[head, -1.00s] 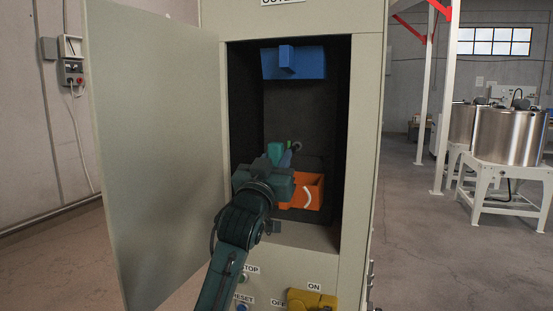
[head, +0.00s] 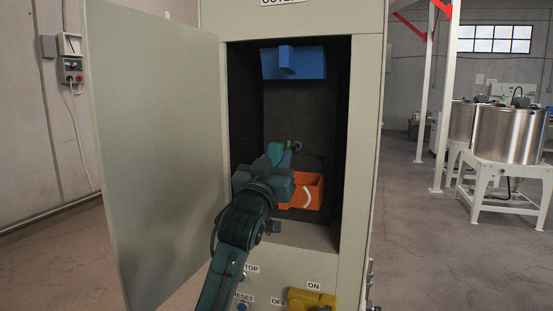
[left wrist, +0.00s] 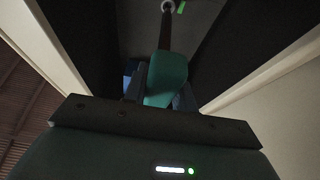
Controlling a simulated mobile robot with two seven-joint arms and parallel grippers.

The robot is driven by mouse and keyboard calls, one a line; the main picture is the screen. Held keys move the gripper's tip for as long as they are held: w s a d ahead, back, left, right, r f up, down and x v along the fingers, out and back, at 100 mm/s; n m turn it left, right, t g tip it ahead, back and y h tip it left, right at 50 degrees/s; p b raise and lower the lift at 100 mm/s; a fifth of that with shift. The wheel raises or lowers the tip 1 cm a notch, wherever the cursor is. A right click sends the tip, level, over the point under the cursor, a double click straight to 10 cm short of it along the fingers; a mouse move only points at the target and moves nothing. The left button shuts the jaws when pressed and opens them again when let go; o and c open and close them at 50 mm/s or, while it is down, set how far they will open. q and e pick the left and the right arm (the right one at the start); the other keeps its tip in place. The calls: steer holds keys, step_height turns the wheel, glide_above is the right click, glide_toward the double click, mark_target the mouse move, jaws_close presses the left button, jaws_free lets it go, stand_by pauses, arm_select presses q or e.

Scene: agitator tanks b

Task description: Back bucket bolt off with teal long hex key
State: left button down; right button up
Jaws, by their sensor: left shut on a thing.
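My left gripper (head: 281,158) is inside the open cabinet. It is shut on the teal handle of the long hex key (head: 275,152). In the left wrist view the teal handle (left wrist: 166,78) sits between the fingers (left wrist: 163,92), and its dark shaft points at the back wall. The shaft's far end meets a pale round bolt or ring (left wrist: 168,6) there, which also shows small in the head view (head: 297,146). I cannot tell whether the tip is seated in it. An orange bucket (head: 315,192) stands below, partly hidden by my gripper. My right gripper is not in view.
A blue bin (head: 310,64) is at the top of the cabinet. A small green mark (left wrist: 182,7) is beside the ring. The open door (head: 150,150) stands left of my arm. The cabinet's side walls are close around the gripper. Steel tanks (head: 507,133) stand far right.

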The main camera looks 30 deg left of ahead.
arm_select(q)
steer(key=shift+w+a, duration=0.25)
steer(key=shift+w, duration=0.8)
stand_by(0.4)
steer(key=shift+a+n+g+y+p, duration=0.1)
steer(key=shift+n+g+y+p, duration=0.15)
steer(key=shift+n+y, duration=0.6)
steer(key=shift+n+g+y+p, duration=0.15)
steer(key=shift+n+y+p, duration=0.1)
steer(key=shift+n, duration=1.1)
